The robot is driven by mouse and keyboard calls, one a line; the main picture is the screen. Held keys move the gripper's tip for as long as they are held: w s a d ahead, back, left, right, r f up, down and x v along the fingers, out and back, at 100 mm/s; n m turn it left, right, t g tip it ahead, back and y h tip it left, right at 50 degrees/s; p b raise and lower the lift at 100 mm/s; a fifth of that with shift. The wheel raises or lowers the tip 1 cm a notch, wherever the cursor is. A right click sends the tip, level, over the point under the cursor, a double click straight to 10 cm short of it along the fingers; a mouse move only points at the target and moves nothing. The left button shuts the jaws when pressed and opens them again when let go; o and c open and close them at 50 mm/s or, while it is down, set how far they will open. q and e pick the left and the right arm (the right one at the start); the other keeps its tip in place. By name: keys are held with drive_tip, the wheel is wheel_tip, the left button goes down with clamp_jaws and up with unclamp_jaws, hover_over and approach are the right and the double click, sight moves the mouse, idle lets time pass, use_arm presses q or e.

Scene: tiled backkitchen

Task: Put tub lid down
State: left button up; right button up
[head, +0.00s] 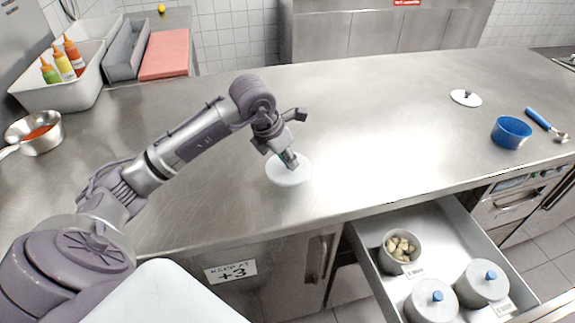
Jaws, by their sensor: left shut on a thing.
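A round white tub lid (289,173) is at the middle of the steel counter, near its front edge. My left gripper (288,159) is over it, pointing down, shut on the lid's handle, which the fingers mostly hide. I cannot tell whether the lid touches the counter or hangs just above it. Another white lid with a dark knob (466,97) lies on the counter at the right. In the open drawer, an uncovered tub (388,266) holds light chunks of food. My right gripper is not in view.
The open drawer (362,262) also holds two lidded tubs with blue knobs (437,296) (491,275). A blue bowl (511,133) and a blue-handled scoop (541,120) are at right. A saucepan (38,133) and a bottle bin (77,93) are at left.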

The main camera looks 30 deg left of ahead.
sight(287, 168)
use_arm(q)
wheel_tip(287, 168, down, 3)
drive_tip(key=shift+f, duration=0.1)
drive_tip(key=shift+f, duration=0.2)
drive_tip(key=o, duration=0.9)
drive_tip(key=shift+o, duration=0.2)
drive_tip(key=shift+r, duration=0.1)
